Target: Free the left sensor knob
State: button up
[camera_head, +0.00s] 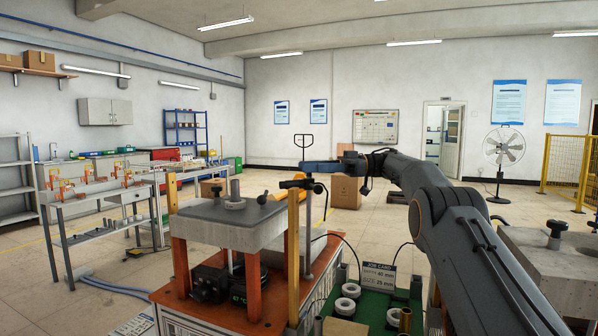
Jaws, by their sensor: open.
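A black clamp or knob piece (301,184) sits at the top of a thin upright rod (308,232) beside the left heater block (225,223). An orange-yellow tapered piece (275,196) with a dark end lies level to its left, over the block. I cannot tell exactly which dark part is the left sensor knob. My arm comes in from the lower right, and my gripper (318,167) is at its far end, just above and right of the clamp. Its fingers are small and nearly edge-on. I see nothing between them and cannot tell if they touch the clamp.
Another block with a black knob (557,229) stands at far right.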

jog(key=shift+w+d+b, duration=0.2)
jog(key=shift+d+b, duration=0.4)
jog(key=shift+d, duration=0.95)
jog(key=shift+r, duration=0.1)
jog(key=w+a+r+m+t+y+p, duration=0.1)
jog(key=w+a+r+m+t+p, duration=0.2)
jog(key=r+m+t+p, duration=0.75)
jog(key=s+d+f+m+t+h+p, duration=0.3)
jog(key=s+f+t+h+p, duration=0.45)
jog(key=s+f+h, duration=0.3)
jog(key=shift+y, duration=0.45)
jog(key=shift+p+x, duration=1.1)
jog(key=shift+x, duration=2.9)
jog(key=shift+d+f, duration=0.1)
jog(key=shift+d, duration=0.05)
